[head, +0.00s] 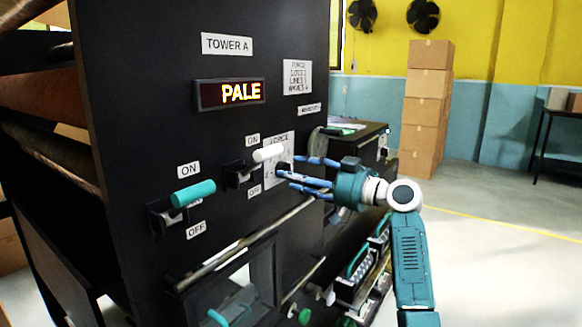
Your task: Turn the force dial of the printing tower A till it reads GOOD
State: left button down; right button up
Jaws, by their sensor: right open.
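The black printing tower (130,100) fills the left and middle of the head view, with a "TOWER A" label (227,44). Its display (230,94) reads PALE in lit amber letters. The force dial (284,168) sits on a pale plate (279,150) marked FORCE; my gripper partly hides it. My right gripper (306,172) comes in from the right, with its blue fingers apart and their tips at the dial. I cannot tell whether they touch it. My left gripper is not in view.
A white-handled lever (268,153) and a teal-handled lever (193,193) with ON and OFF labels stick out left of the dial. Rails and knobs lie below. A stack of cardboard boxes (427,90) stands behind at right. The floor at right (500,260) is clear.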

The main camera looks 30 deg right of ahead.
jog(key=shift+x, duration=0.9)
jog(key=shift+c, duration=0.5)
jog(key=shift+f, duration=0.2)
jog(key=c, duration=1)
